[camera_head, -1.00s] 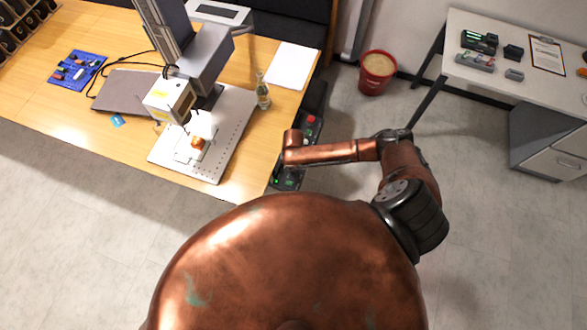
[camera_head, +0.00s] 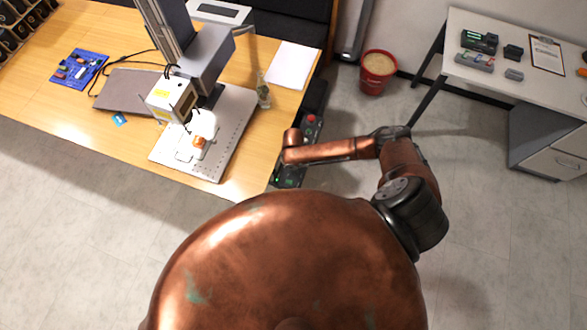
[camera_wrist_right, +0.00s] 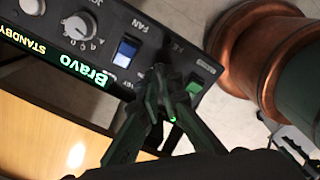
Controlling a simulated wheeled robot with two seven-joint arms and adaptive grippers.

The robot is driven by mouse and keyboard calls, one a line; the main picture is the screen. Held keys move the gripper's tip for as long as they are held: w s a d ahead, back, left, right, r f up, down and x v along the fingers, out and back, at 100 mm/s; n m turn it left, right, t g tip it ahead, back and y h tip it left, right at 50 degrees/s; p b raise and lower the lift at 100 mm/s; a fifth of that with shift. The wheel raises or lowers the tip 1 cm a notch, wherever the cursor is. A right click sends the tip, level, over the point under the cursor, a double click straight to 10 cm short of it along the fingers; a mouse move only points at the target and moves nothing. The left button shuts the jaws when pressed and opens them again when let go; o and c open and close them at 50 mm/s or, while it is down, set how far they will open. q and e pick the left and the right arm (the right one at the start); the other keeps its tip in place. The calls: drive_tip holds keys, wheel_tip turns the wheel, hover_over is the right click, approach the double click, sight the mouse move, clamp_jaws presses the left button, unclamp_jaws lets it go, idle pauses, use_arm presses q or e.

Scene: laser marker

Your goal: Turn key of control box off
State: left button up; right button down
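The control box (camera_head: 287,181) is a dark box beside the right edge of the wooden desk, partly under my right arm. In the right wrist view the control box (camera_wrist_right: 165,22) shows its tilted panel with a white knob (camera_wrist_right: 80,27), a blue fan switch (camera_wrist_right: 125,52), a green button (camera_wrist_right: 194,87) and a lit "STANDBY" display (camera_wrist_right: 58,56). My right gripper (camera_wrist_right: 166,78) has its dark fingertips close together at the panel, between the blue switch and the green button. The key itself cannot be made out; the fingers cover that spot. My left gripper is out of view.
A red bucket (camera_head: 377,78) stands on the floor behind. A white table (camera_head: 485,20) is at right.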

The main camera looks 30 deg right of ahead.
drive_tip(key=c, duration=2.2)
unclamp_jaws()
drive_tip(key=shift+o, duration=0.2)
wheel_tip(320, 180, up, 12)
